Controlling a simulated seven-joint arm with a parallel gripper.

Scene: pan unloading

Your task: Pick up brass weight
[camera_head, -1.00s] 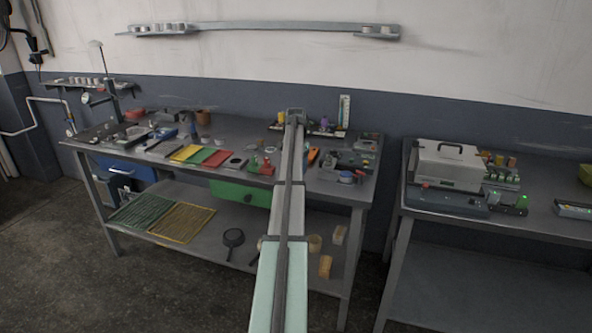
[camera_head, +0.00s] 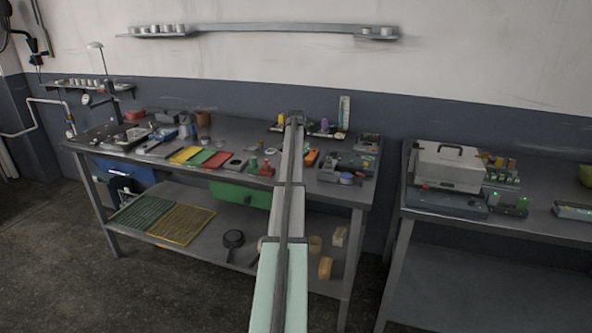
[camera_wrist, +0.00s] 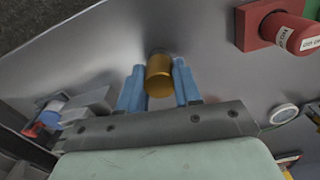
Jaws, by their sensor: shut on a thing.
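The brass weight (camera_wrist: 159,76) is a small gold-coloured cylinder in the middle of the wrist view. My gripper (camera_wrist: 159,84) has its two blue fingers on either side of it and is shut on it. Bare grey metal shows around the weight; I cannot tell whether it still touches the surface. In the head view my arm reaches over the workbench (camera_head: 228,132), and the arm hides the gripper and the weight.
In the wrist view, a red block with a red knob (camera_wrist: 296,33) is close at the upper right. A round white-faced disc (camera_wrist: 284,114) lies at the right. Blue and red items (camera_wrist: 45,118) are at the lower left.

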